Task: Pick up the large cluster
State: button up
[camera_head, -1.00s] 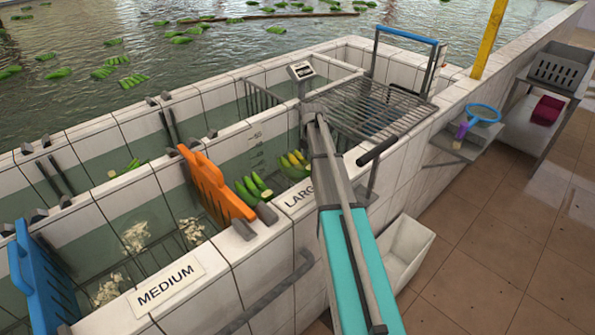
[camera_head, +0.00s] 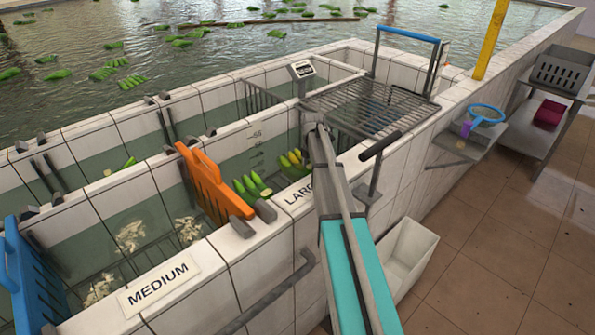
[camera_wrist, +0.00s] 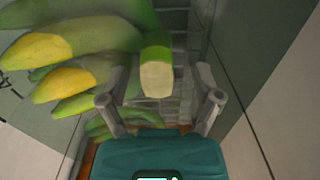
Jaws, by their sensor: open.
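A banana cluster with green fruit and yellow tips (camera_head: 293,164) sits in the compartment marked LARGE. In the wrist view, a yellow-tipped cluster (camera_wrist: 78,62) fills the upper left, close to the camera. A pale cut stem end (camera_wrist: 157,79) on green fruit shows between the fingertips of my gripper (camera_wrist: 161,82). My gripper is open, with one finger on each side of the stem end; contact cannot be told. More green fruit (camera_wrist: 128,113) lies lower, partly hidden by the left finger. My gripper is hidden in the head view.
A green cluster (camera_head: 250,187) sits by the orange divider (camera_head: 213,183). White tiled walls bound the compartment, and a pale wall (camera_wrist: 285,95) is close right in the wrist view. A wire rack (camera_head: 370,107) and scale (camera_head: 301,69) stand beyond my arm.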

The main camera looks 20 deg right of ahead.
dwell(0.3)
grip_shut()
dwell(0.3)
